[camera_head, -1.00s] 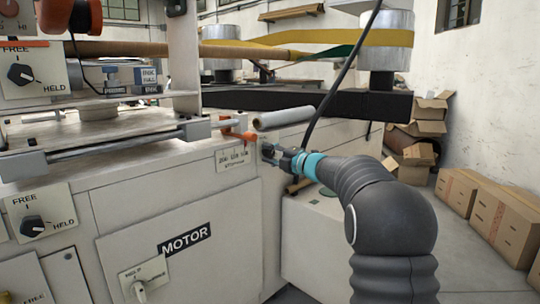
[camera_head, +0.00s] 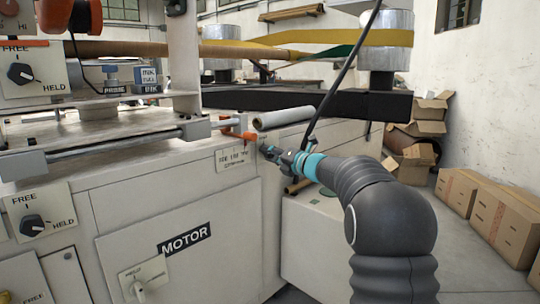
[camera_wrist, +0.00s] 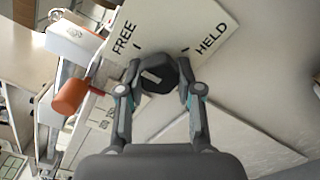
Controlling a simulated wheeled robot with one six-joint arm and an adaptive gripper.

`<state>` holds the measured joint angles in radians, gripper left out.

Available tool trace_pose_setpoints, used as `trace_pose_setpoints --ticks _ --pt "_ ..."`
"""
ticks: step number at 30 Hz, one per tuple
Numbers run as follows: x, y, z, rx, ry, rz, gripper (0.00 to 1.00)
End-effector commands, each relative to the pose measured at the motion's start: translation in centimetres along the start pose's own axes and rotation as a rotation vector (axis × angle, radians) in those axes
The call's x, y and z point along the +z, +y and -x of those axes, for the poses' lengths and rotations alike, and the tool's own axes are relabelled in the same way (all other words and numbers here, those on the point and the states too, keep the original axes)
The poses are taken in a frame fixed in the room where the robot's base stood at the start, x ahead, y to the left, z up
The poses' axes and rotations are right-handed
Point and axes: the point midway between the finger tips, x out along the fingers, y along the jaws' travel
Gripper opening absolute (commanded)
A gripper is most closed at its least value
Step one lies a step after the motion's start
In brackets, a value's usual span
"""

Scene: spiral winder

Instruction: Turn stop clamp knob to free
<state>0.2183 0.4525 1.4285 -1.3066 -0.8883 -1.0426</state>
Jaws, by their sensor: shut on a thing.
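In the wrist view a black knob (camera_wrist: 158,73) sits on a pale plate (camera_wrist: 180,22) printed FREE and HELD, each word with a short tick. The knob's white pointer mark lies on its upper-left face, on the FREE side; its exact alignment with the FREE tick is hard to tell. My gripper (camera_wrist: 160,85) is shut on this knob, one finger on each side. In the head view my gripper (camera_head: 270,152) is against the right end of the machine, and the held knob is hidden or too small to make out there.
An orange handle (camera_wrist: 72,95) is close left of my gripper in the wrist view. Other FREE/HELD knobs (camera_head: 32,225) (camera_head: 20,74) are on the machine front. A MOTOR panel (camera_head: 185,239) is below. Cardboard boxes (camera_head: 500,215) stand at the right, with clear floor before them.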

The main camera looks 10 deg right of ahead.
Motion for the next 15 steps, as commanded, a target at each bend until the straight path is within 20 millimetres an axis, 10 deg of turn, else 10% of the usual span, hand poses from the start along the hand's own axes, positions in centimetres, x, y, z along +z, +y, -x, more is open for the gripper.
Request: trace_pose_setpoints --ticks 12,13,15 --pt "-0.05 -0.05 -0.01 -0.001 0.001 0.007 0.0" --pt "-0.05 -0.05 -0.01 -0.001 0.001 0.007 0.42" --pt "-0.04 -0.05 -0.01 -0.001 0.001 0.007 0.6"
